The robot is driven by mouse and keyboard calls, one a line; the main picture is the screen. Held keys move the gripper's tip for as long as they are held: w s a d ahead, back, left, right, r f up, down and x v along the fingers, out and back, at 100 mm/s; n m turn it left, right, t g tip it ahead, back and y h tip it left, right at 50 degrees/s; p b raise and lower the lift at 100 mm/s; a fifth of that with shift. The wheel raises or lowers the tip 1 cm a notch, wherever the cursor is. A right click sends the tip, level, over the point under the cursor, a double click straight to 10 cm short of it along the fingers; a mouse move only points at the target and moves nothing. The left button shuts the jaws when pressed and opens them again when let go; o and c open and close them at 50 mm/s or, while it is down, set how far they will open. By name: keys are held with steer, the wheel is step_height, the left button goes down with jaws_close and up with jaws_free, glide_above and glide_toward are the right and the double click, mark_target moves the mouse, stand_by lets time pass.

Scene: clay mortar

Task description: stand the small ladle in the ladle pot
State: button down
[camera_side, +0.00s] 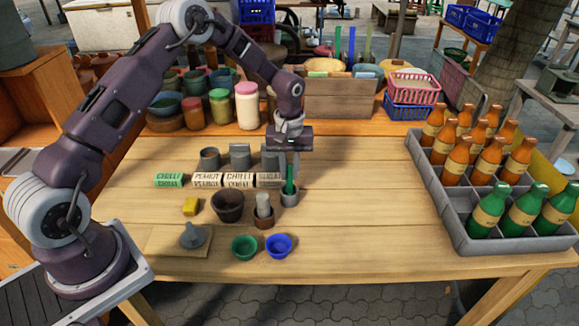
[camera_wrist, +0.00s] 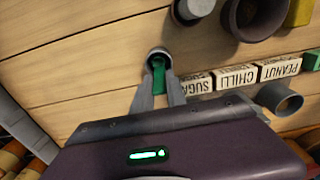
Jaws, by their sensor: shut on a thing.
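The small ladle (camera_side: 290,187) shows as a narrow green piece held upright below my gripper (camera_side: 289,175). My gripper is shut on it, with a grey finger on each side.
A clay mortar (camera_side: 228,205) and a brown cup (camera_side: 264,223) holding a pale pestle stand left of the pot. Labelled blocks (camera_side: 237,180) and grey cups are behind. Green (camera_side: 244,247) and blue (camera_side: 279,246) bowls are in front. A bottle crate (camera_side: 455,232) is at right, with clear table between.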

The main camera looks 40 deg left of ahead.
steer(key=c, duration=1.3)
jaws_free()
steer(key=shift+o, duration=0.2)
step_height(320, 180, up, 7)
steer(key=shift+r, duration=0.1)
